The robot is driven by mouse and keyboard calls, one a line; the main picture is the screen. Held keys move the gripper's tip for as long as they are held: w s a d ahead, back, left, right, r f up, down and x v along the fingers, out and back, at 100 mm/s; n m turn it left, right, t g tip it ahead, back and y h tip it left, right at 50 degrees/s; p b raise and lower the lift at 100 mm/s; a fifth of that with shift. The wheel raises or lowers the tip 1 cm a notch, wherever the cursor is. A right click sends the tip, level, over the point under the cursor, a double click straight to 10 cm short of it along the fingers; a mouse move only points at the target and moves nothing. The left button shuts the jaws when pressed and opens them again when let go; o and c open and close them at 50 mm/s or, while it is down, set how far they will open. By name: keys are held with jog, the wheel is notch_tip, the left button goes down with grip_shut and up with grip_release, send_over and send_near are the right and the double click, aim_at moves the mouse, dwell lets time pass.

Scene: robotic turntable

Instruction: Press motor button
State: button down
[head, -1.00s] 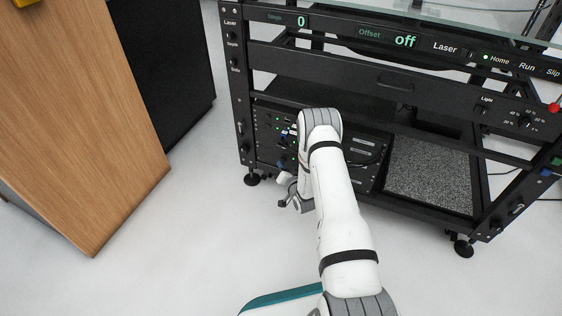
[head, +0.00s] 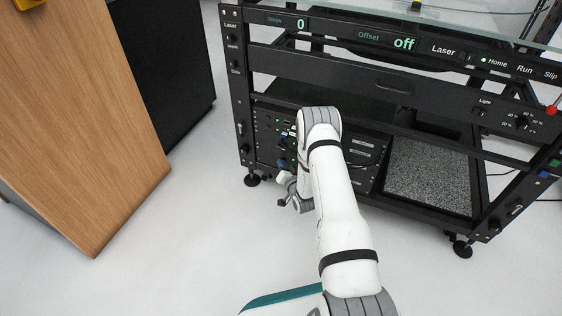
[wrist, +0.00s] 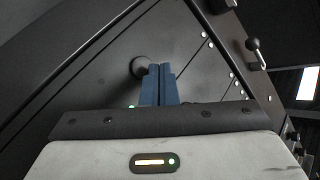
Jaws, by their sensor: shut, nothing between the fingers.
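My gripper (wrist: 159,68) shows in the wrist view as two blue fingers pressed together, shut and empty. A round dark knob-like part (wrist: 139,67) stands on a dark panel just left of and behind the fingertips. I cannot tell whether the fingers touch it, or whether it is the motor button. In the head view my white arm reaches down to the lower left rack panel (head: 264,142), which has small lights and connectors. The arm hides part of this panel. I can read no motor label.
The black frame (head: 243,110) carries displays reading "0" and "off" and switches labelled Laser, Home, Run and Slip. A speckled grey plate (head: 428,175) lies at lower right inside it. A wooden cabinet (head: 85,120) stands left. The floor between is clear.

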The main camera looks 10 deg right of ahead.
jog(key=shift+s+a+f, duration=0.2)
jog(key=shift+f, duration=0.1)
jog(key=s+a+p, duration=0.1)
jog(key=s+a, duration=0.2)
jog(key=s, duration=0.2)
jog(key=shift+a, duration=0.3)
jog(key=shift+f, duration=0.1)
dwell(2.0)
notch_tip(320, 180, up, 21)
jog(key=s+d+n+g+h, duration=0.1)
jog(key=d+n+g+h, duration=0.15)
jog(key=g, duration=0.45)
jog(key=s+r+n+g, duration=0.1)
jog(key=s+r, duration=0.4)
jog(key=s, duration=0.6)
jog(key=s+a+r+n+g, duration=0.1)
jog(key=s+r+g, duration=0.3)
jog(key=s, duration=0.7)
jog(key=s+a+r+n+g, duration=0.1)
jog(key=s+r+g, duration=0.2)
jog(key=s+r, duration=0.5)
jog(key=s, duration=0.4)
jog(key=shift+a+p, duration=0.2)
jog(key=shift+p, duration=0.15)
